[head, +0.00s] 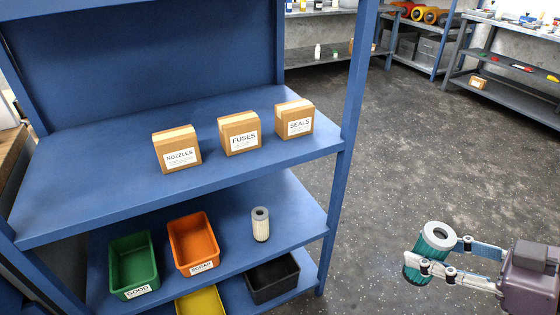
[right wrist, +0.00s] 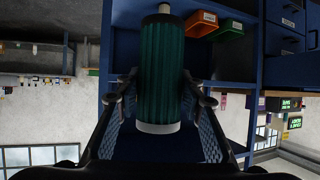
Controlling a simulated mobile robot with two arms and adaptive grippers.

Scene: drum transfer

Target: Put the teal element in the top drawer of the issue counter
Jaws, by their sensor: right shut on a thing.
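The teal element (head: 428,254) is a ribbed teal cylinder with pale end caps and a hole in its top. My right gripper (head: 440,256) is shut on it and holds it in the air, to the right of the blue shelf. In the right wrist view the teal element (right wrist: 161,75) sits between the two fingers of the gripper (right wrist: 161,100). My left gripper is not in view. I cannot make out the issue counter for certain; blue drawer fronts (right wrist: 285,42) show at the upper right of the right wrist view.
The blue shelf (head: 90,205) holds boxes marked nozzles (head: 177,150), fuses (head: 239,134) and seals (head: 295,120). Below are a green bin (head: 133,262), an orange bin (head: 194,243), a white cylinder (head: 260,224), a black bin (head: 272,279) and a yellow bin (head: 201,302). The floor (head: 390,165) is clear.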

